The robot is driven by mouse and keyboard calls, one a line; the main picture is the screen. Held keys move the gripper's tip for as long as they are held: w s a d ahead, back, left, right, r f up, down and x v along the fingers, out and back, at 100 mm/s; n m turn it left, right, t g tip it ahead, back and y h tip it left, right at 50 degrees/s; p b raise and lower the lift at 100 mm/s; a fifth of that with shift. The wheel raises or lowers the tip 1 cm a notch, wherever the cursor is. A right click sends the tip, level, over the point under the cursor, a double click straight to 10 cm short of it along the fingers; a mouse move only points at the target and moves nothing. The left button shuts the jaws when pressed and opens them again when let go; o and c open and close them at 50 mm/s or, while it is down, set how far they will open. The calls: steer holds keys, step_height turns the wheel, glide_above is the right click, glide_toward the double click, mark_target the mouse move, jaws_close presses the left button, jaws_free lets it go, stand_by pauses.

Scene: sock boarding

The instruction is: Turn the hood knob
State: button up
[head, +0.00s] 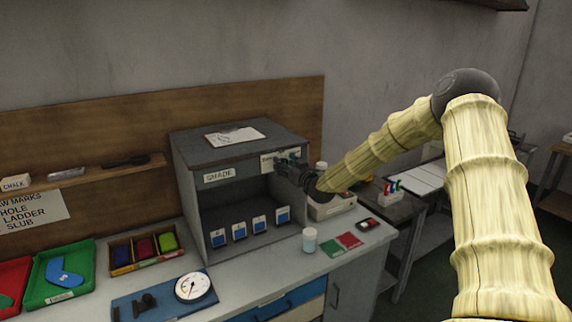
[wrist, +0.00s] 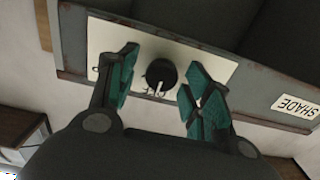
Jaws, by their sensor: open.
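The hood (head: 205,165) is a grey open-fronted box labelled SHADE on the counter in the head view. In the wrist view the hood knob (wrist: 161,73) is a round black knob with a white pointer line, on a pale plate (wrist: 98,38) on the hood's front edge. My gripper (wrist: 160,88) is open, with a green-padded finger on each side of the knob. The fingers look apart from it. In the head view my gripper (head: 287,165) is at the hood's upper right front corner and hides the knob.
Several blue-and-white cards (head: 239,231) stand inside the hood. A clipboard (head: 235,136) lies on top. A jar (head: 309,240), a red and green card (head: 342,244) and a round dial gauge (head: 192,287) are on the counter. Green (head: 88,287) and red trays are at left.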

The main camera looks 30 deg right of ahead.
steer(key=shift+c, duration=0.4)
steer(key=c, duration=0.9)
steer(key=shift+f+b, duration=0.1)
steer(key=shift+b, duration=0.3)
steer(key=n+b, duration=1)
steer(key=b, duration=0.1)
steer(key=shift+a, duration=0.15)
